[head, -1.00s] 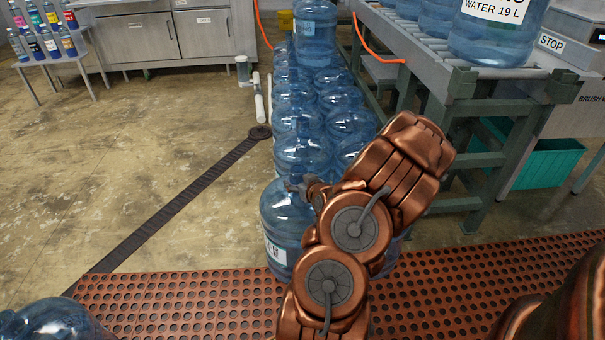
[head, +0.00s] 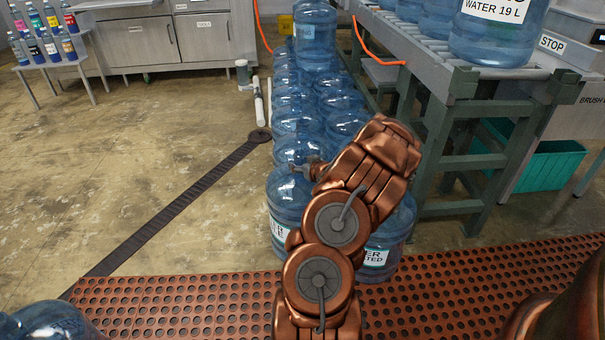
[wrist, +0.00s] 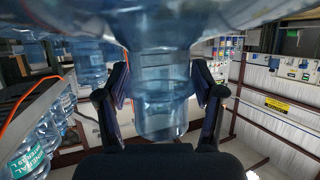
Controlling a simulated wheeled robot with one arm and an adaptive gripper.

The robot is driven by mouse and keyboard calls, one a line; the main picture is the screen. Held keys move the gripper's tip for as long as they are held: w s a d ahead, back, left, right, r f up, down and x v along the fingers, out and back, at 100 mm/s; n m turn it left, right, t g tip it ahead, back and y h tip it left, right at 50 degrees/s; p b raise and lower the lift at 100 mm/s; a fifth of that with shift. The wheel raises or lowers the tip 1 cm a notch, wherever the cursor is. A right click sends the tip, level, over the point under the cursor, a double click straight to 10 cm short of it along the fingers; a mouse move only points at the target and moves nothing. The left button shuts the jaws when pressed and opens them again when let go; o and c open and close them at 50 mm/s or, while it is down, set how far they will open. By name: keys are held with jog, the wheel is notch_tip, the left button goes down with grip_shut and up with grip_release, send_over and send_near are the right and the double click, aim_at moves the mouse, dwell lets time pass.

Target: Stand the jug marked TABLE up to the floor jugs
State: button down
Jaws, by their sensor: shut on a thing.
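My gripper (head: 306,171) is shut on the neck of a clear blue jug (head: 284,208), at the front left end of the floor jugs. In the wrist view the neck (wrist: 162,105) is between the two fingers, with the wider jug body (wrist: 185,22) above it in the picture. The held jug looks about upright in the head view. Its white label is partly hidden by my arm, so I cannot read its mark. I cannot tell whether its base touches the floor. The floor jugs (head: 296,122) run back in two columns behind it.
Another labelled jug (head: 382,240) stands to the right, partly behind my arm. A blue jug (head: 55,320) is cut off at bottom left. The roller conveyor (head: 470,75) with jugs is at right. A perforated red mat (head: 180,300) lies in front; floor at left is clear.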

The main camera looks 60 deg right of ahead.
jog(key=shift+f+b, duration=0.8)
jog(key=shift+f, duration=0.85)
jog(key=shift+c, duration=0.7)
grip_release()
jog(key=shift+f, duration=0.15)
